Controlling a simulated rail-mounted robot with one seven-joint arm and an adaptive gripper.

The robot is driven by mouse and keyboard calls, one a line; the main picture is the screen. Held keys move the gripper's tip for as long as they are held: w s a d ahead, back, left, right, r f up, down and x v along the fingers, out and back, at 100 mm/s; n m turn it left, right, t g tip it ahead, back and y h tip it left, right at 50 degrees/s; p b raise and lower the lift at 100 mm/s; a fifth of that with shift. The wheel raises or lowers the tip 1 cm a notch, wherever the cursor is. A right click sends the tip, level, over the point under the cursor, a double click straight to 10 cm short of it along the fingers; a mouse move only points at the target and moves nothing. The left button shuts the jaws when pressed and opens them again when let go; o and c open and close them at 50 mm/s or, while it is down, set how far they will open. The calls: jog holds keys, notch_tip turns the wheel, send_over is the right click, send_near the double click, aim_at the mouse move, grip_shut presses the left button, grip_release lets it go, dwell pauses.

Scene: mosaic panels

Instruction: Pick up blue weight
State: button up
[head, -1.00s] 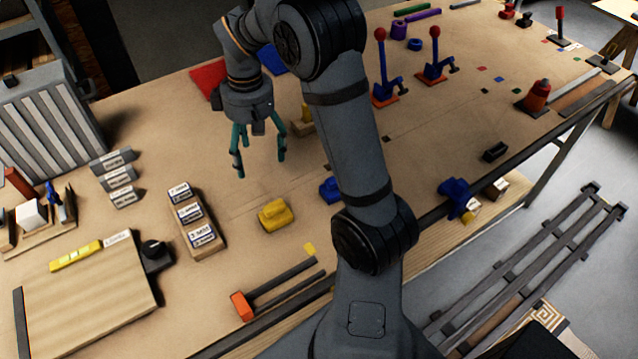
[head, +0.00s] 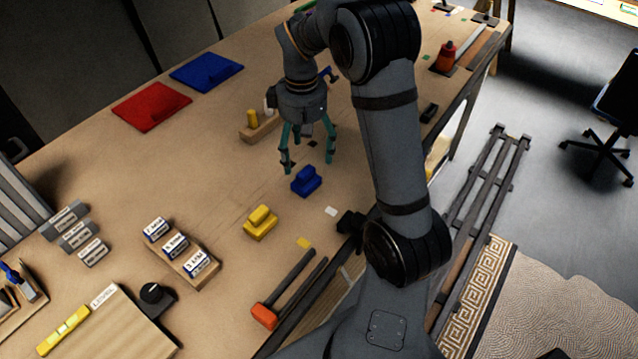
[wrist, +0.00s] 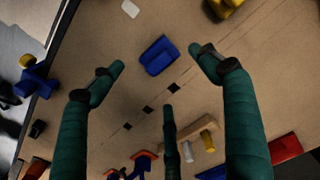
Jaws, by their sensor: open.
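The blue weight (head: 307,181) is a small stepped block lying on the wooden table, to the right of and beyond the yellow weight (head: 260,222). My gripper (head: 308,168) has green fingers spread wide and holds nothing. It is above the table, just behind the blue weight in the head view. In the wrist view the blue weight (wrist: 159,56) lies near the upper middle, between the spread fingers (wrist: 160,78) but below them and not touched. The yellow weight is partly cut off at the wrist view's top edge (wrist: 226,6).
A wooden block with pegs (head: 262,130) stands left of my gripper. Red (head: 150,106) and blue (head: 206,71) mats lie farther back. A hammer (head: 283,290) lies near the front edge. Labelled blocks (head: 180,252) sit at the left. The table around the blue weight is mostly clear.

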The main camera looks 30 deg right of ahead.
aim_at(306, 171)
jog(key=f, duration=0.4)
jog(key=shift+w+d, duration=0.2)
jog(key=shift+s+a+f+p, duration=0.15)
jog(key=shift+f+p, duration=0.2)
jog(key=shift+f, duration=0.15)
notch_tip(306, 171, down, 4)
jog(key=shift+f+p, duration=0.2)
jog(key=shift+p, duration=0.35)
jog(key=c, duration=0.3)
grip_shut()
